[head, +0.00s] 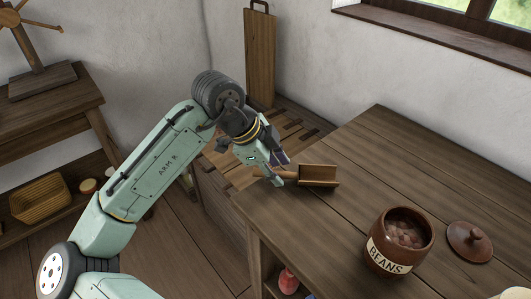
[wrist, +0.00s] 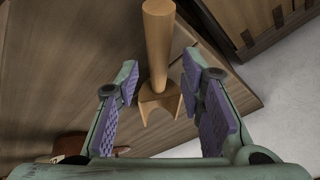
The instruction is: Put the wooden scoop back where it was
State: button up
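The wooden scoop (head: 318,175) lies at the left edge of the table, its trough to the right and its handle pointing left. In the wrist view the scoop (wrist: 158,45) shows its handle running between my fingers from the top, with its forked-looking end below. My gripper (head: 279,170) is at the scoop's handle by the table edge. In the wrist view my gripper (wrist: 162,80) is open, with a purple-padded finger on each side and visible gaps to the wood. Contact with the table under the scoop is hard to judge.
A brown BEANS jar (head: 399,243), open and filled, stands on the table (head: 350,150) with its lid (head: 469,241) to the right. A slatted bench (head: 285,130) and a tall board (head: 260,60) are behind my gripper. A basket (head: 41,198) sits on a left shelf. The table's middle is clear.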

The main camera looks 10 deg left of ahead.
jog(key=b+v, duration=0.1)
jog(key=v, duration=0.9)
jog(key=shift+s+a+r, duration=0.15)
jog(key=shift+r, duration=0.2)
